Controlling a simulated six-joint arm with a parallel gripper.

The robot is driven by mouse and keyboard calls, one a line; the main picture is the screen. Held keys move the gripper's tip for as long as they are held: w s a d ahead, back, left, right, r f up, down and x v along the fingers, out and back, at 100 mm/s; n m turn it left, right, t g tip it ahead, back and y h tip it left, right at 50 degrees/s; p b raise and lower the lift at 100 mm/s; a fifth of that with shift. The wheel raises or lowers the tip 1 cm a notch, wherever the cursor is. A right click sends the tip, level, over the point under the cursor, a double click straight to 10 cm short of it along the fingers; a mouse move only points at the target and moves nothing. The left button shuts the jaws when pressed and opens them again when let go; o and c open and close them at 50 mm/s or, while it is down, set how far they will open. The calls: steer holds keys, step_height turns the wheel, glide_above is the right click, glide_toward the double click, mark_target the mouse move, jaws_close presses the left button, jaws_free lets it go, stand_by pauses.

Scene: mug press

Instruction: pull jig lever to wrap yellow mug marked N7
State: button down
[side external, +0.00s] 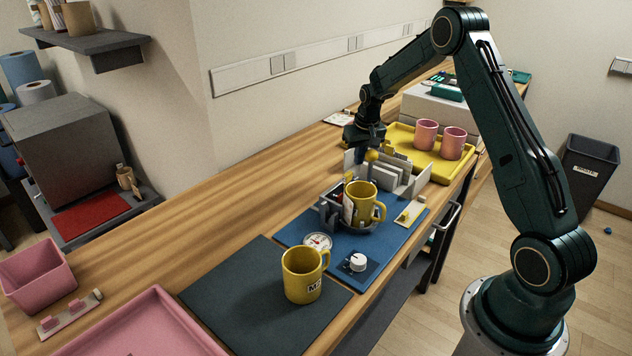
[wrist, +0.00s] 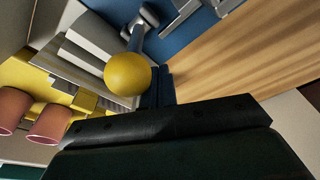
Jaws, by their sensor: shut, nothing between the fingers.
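A yellow mug (side external: 361,200) stands upright in the dark cradle of the jig (side external: 330,215), with a white sheet with a red mark beside its left side. Its marking is not readable. A second yellow mug (side external: 303,276) stands on the dark mat; its dark marking starts like M or N, too small to be sure. The jig lever has a yellow ball knob (side external: 371,155), which also shows in the wrist view (wrist: 128,74). My gripper (side external: 363,152) is shut and empty, right beside the knob; the wrist view shows its fingers (wrist: 158,88) partly behind the ball. I cannot tell whether they touch.
A rack of pale upright panels (side external: 400,175) stands close behind the jig. A yellow tray (side external: 400,132) holds two pink mugs (side external: 426,134). A dial gauge (side external: 318,241) and a knob box (side external: 357,262) sit at the blue mat's front. The wooden bench left of the jig is clear.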

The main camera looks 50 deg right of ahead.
mark_target(375, 152)
steer(key=s, duration=0.6)
stand_by(1.2)
steer(key=shift+r, duration=0.1)
steer(key=shift+w+r, duration=0.2)
steer(key=shift+r, duration=0.95)
steer(key=shift+w+r, duration=0.25)
steer(key=shift+r, duration=0.9)
steer(key=shift+w+r, duration=0.2)
steer(key=shift+r, duration=0.95)
